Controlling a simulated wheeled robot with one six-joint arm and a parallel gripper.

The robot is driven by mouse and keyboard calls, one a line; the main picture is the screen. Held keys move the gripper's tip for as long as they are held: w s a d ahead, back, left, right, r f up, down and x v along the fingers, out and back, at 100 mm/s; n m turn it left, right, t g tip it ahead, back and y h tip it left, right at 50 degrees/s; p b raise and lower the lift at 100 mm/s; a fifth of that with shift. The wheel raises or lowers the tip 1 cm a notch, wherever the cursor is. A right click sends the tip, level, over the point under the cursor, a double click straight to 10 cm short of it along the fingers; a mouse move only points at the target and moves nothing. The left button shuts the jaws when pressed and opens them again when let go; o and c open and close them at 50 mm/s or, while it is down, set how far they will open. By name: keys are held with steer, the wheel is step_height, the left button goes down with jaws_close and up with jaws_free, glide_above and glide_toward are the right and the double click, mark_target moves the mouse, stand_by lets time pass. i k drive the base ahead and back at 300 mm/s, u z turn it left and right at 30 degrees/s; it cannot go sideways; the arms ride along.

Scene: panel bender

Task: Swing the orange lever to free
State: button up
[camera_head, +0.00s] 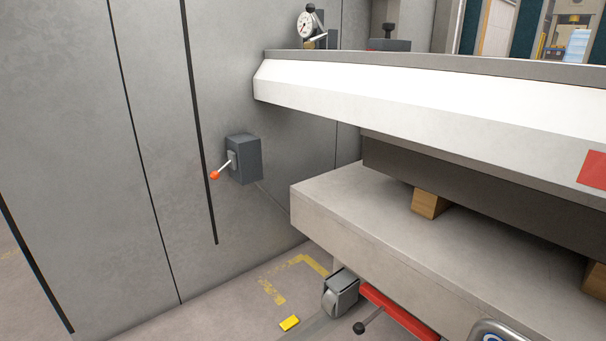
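The orange lever (220,171) is a short metal rod with an orange ball knob at its end. It comes out of the left side of a dark grey box (244,159) on the grey wall panel. The rod slants down and to the left, with the knob at its lower end. No label or position mark can be made out on the box. My gripper does not show in this view, and nothing touches the lever.
A white-fronted machine beam (420,100) juts out at the upper right. Below it a grey slab (370,215) carries wooden blocks (430,203). A grey caster (340,292), a red bar (398,312) and a yellow block (289,323) are low down. Space left of the lever is clear.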

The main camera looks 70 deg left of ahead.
mark_target(215, 175)
steer(key=u, duration=2.8)
